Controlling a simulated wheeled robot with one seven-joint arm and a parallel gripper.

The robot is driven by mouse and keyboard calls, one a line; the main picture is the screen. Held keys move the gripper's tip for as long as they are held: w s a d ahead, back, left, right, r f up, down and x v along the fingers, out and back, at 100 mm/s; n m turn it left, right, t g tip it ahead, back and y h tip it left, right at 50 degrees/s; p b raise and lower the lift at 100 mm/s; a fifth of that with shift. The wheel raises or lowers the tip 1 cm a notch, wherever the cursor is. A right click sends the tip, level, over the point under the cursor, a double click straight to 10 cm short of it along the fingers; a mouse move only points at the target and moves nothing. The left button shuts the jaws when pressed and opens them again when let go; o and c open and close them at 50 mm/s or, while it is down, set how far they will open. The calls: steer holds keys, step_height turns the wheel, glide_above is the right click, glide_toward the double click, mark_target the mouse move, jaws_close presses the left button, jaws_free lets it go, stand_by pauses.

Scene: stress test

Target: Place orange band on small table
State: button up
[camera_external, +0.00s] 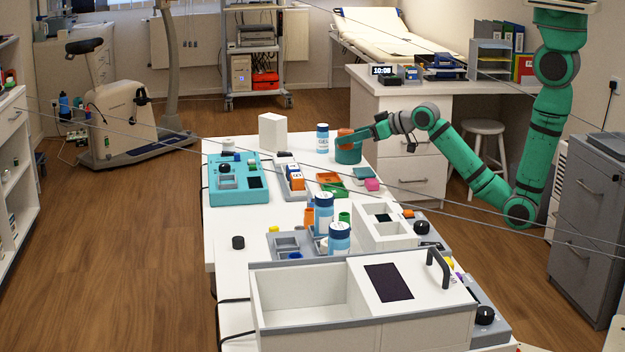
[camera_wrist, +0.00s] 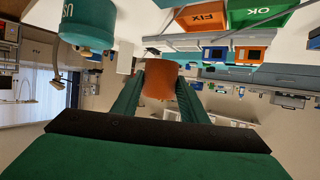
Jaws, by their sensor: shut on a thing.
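The orange band (camera_external: 345,132) is between the fingers of my gripper (camera_external: 357,135), just above or at the rim of a teal round container (camera_external: 348,154); I cannot tell whether they touch. In the wrist view the orange band (camera_wrist: 160,79) sits between both green fingers of my gripper (camera_wrist: 160,88), which is shut on it. The teal container (camera_wrist: 85,25) shows at the upper left there. A long white table (camera_external: 232,234) bears the container and many other things. I cannot tell which surface is the small table.
A blue-white bottle (camera_external: 322,138) and a white block (camera_external: 272,133) stand near the container. A white stool (camera_external: 484,128) and a desk (camera_external: 400,88) are behind my arm.

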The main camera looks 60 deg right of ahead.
steer(key=w+f, duration=0.6)
steer(key=shift+a+f, duration=0.1)
steer(key=shift+a, duration=0.25)
steer(key=shift+f, duration=1.65)
steer(key=o, duration=0.6)
steer(key=shift+f, duration=0.15)
steer(key=shift+o, duration=0.8)
steer(key=v, duration=1.1)
steer(key=shift+s+d, duration=0.1)
steer(key=shift+s, duration=0.1)
steer(key=o, duration=0.4)
steer(key=shift+s+r, duration=0.25)
steer(key=shift+r, duration=0.05)
